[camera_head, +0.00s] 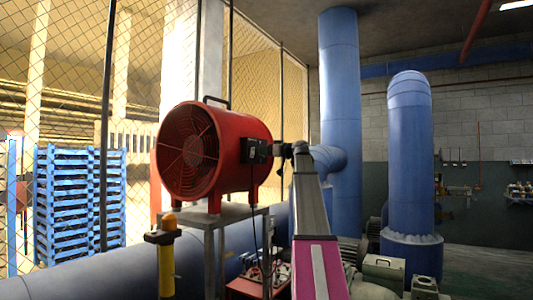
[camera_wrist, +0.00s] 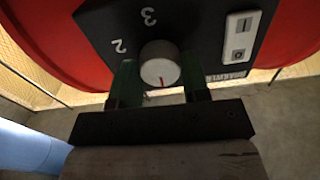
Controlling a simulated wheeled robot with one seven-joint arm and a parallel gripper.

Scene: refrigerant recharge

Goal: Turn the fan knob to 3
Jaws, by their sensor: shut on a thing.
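A red drum-shaped fan (camera_head: 190,150) stands on a metal stand in the head view. Its black control box (camera_head: 256,151) is on its right side. In the wrist view the control box (camera_wrist: 190,25) carries a round knob (camera_wrist: 159,66) with a pale face and a red mark that points toward the bottom of the picture. The numbers 2 and 3 are printed at the upper left of the knob. My gripper (camera_wrist: 159,80) has its green fingers on both sides of the knob and is shut on it. In the head view my gripper (camera_head: 277,150) reaches the box from the right.
A white rocker switch (camera_wrist: 241,36) sits right of the knob. The metal stand (camera_head: 230,214) holds the fan. Large blue pipes (camera_head: 340,100) rise behind my arm. A wire mesh fence (camera_head: 265,75) runs behind the fan.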

